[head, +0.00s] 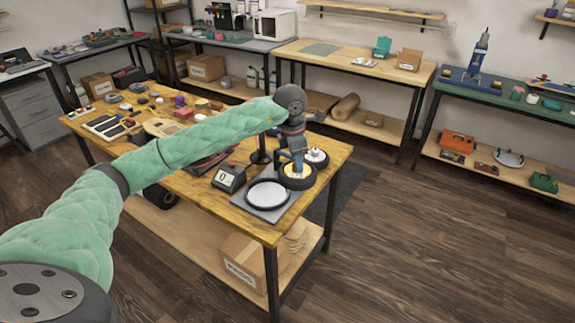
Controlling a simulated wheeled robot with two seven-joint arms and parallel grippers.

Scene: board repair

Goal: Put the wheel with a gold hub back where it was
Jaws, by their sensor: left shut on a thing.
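The wheel with a gold hub (297,181) is a dark ring with a pale gold middle, near the right end of the wooden worktable (262,231). My left gripper (297,169) comes down from above and is shut on the wheel at its hub. The wheel is beside the grey scale plate, at its back right. I cannot tell whether it touches the table or is just above it. My arm and gripper hide part of the hub. My right gripper is not in view.
A round white pan (268,194) sits on the scale plate, with a display box (229,177) to its left. A second wheel with a pale hub (316,157) lies just behind the held wheel. Tools and small parts (125,120) crowd the table's left half.

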